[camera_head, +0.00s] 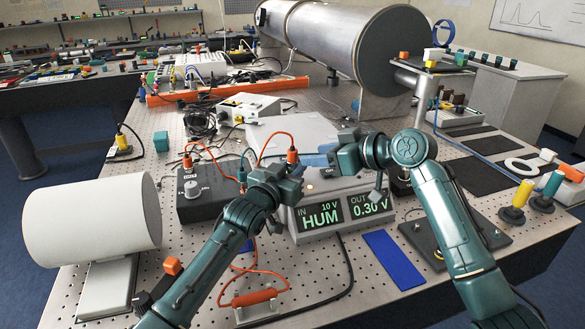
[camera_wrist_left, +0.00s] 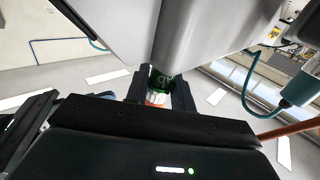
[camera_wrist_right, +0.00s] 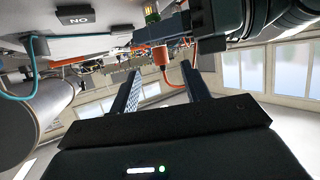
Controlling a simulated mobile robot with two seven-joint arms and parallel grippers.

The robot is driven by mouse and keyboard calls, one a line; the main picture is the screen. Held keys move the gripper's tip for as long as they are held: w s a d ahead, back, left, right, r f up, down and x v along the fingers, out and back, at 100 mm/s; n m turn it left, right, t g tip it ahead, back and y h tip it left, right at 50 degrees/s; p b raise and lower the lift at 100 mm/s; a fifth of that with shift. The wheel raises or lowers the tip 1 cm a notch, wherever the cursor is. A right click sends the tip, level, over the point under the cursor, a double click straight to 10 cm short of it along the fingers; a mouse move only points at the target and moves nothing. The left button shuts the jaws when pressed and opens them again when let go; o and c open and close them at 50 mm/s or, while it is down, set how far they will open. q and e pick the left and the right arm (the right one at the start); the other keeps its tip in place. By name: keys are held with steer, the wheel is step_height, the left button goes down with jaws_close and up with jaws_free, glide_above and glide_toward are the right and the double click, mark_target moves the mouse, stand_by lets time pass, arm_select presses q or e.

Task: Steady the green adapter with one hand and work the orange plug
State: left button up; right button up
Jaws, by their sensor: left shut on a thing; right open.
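The green adapter (camera_wrist_left: 160,77) is between my left gripper's fingers in the left wrist view, with orange (camera_wrist_left: 156,99) just below it. The adapter also shows at the top of the right wrist view (camera_wrist_right: 151,12). The orange plug (camera_head: 292,156) stands just above the left gripper, its orange cable looping left. In the right wrist view the plug (camera_wrist_right: 161,56) appears between the open fingertips of my right gripper (camera_wrist_right: 160,70), with gaps on both sides. The adapter is mostly hidden in the head view.
The display unit (camera_head: 333,212) reads IN 10 V, HUM, OUT 0.30 V. A black box (camera_head: 208,190) with another orange plug (camera_head: 187,162) stands left of it. A white cylinder (camera_head: 95,222) is at the left. A blue strip (camera_head: 393,259) and loose cables lie in front.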

steer(key=shift+x, duration=3.35)
steer(key=shift+f, duration=0.1)
jaws_close()
steer(key=n+g, duration=0.1)
steer(key=n+g+y, duration=0.1)
steer(key=shift+w+d+n+g, duration=0.2)
steer(key=shift+n+g, duration=0.1)
steer(key=shift+g, duration=0.1)
steer(key=shift+n+g+y, duration=0.6)
steer(key=shift+n+g, duration=0.6)
steer(key=shift+g, duration=0.1)
jaws_free()
